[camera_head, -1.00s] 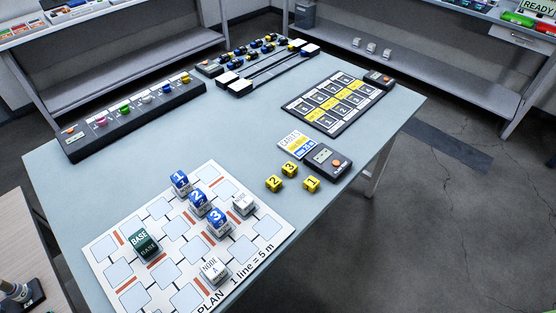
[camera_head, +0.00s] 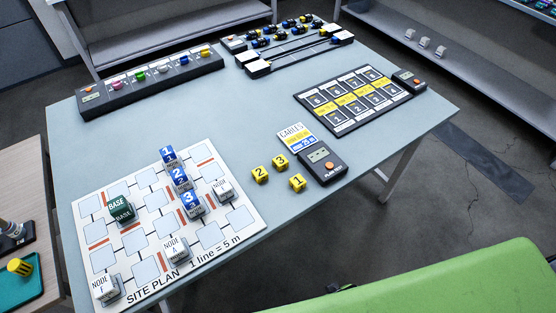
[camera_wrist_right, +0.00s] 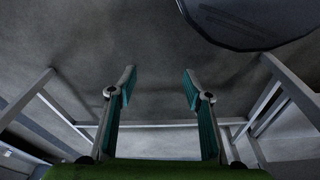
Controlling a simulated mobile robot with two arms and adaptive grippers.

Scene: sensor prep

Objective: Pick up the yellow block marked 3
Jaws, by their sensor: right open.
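The yellow block marked 3 (camera_head: 280,162) sits on the light blue table, just left of a dark device with an orange button. A yellow block marked 2 (camera_head: 260,174) is at its left, and a yellow block marked 1 (camera_head: 297,182) is at its front right. My right gripper (camera_wrist_right: 158,85) shows in the right wrist view, its two fingers apart with nothing between them. No block shows in that view. Neither gripper shows in the head view.
The dark device (camera_head: 323,160) stands beside the blocks, with a cables card (camera_head: 297,138) behind it. The site plan board (camera_head: 237,216) with node blocks lies to the left. A numbered panel (camera_head: 340,127) lies at the back right. The table (camera_head: 235,115) is clear around its middle.

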